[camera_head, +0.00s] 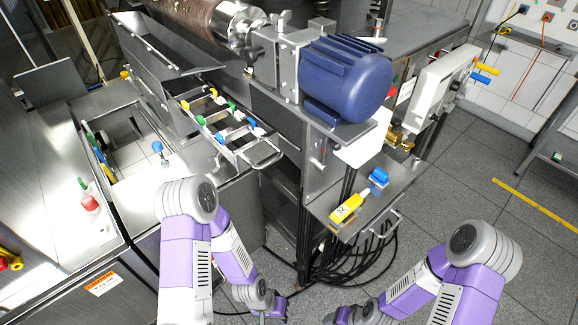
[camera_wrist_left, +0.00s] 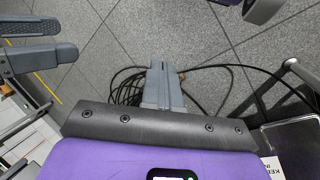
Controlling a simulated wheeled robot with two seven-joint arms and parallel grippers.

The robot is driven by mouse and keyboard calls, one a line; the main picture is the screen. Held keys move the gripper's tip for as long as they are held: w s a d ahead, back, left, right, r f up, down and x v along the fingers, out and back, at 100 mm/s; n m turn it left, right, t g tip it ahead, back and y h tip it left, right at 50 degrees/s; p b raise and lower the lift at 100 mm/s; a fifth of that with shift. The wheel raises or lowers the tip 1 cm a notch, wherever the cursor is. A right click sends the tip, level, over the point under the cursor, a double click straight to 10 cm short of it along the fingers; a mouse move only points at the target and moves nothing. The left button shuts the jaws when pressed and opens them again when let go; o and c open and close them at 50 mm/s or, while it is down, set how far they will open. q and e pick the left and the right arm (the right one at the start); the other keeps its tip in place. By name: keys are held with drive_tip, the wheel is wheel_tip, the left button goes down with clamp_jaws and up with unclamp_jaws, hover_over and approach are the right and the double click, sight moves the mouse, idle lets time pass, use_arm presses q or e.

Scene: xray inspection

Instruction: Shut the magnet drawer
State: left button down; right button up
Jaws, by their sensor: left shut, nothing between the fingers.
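The magnet drawer, which I take to be the steel frame of bars with coloured ends (camera_head: 232,147), is pulled out from under the machine in the head view. Its front handle (camera_head: 268,155) juts to the right. My left gripper (camera_head: 279,306) is low at the bottom of the head view, well short of the drawer and touching nothing. In the left wrist view its fingers (camera_wrist_left: 165,85) are together and empty above the floor. My right gripper (camera_wrist_left: 60,47) shows at the left edge of that view with two dark fingers apart; in the head view its tip is mostly cut off.
A lower shelf (camera_head: 335,222) with a handle holds a yellow tool (camera_head: 347,208) and a blue piece (camera_head: 379,177). A blue motor (camera_head: 345,80) stands above. Black cables (camera_head: 345,265) hang to the floor. A steel cabinet (camera_head: 60,200) is left; open floor (camera_head: 480,170) lies right.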

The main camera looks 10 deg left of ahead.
use_arm(q)
drive_tip(key=s+a+r+m+g+y+p, duration=0.1)
drive_tip(key=s+r+m+g+y+p, duration=0.1)
drive_tip(key=r+m+y+p, duration=0.45)
drive_tip(key=s+a+r+m+g+y+p, duration=0.1)
drive_tip(key=s+r+m+g+y+p, duration=0.15)
drive_tip(key=r+m, duration=0.65)
drive_tip(key=w+r+m+t+y+p, duration=0.65)
drive_tip(key=w+r+t, duration=0.2)
drive_tip(key=r, duration=0.65)
drive_tip(key=w+d+r+m+t+y+p, duration=0.1)
drive_tip(key=w+d+r+m+t+y, duration=0.2)
drive_tip(key=r, duration=0.4)
drive_tip(key=w+d+r+m+t+p, duration=0.1)
drive_tip(key=w+d+r+t, duration=0.1)
drive_tip(key=d+r+t, duration=0.45)
drive_tip(key=w+a+g, duration=0.1)
drive_tip(key=w+a, duration=0.3)
drive_tip(key=a, duration=0.3)
drive_tip(key=w+a+r+g+p, duration=0.1)
drive_tip(key=w+a, duration=0.3)
drive_tip(key=a, duration=0.2)
drive_tip(key=shift+w+a+p, duration=0.2)
drive_tip(key=shift+a+p, duration=0.1)
drive_tip(key=shift+a, duration=0.1)
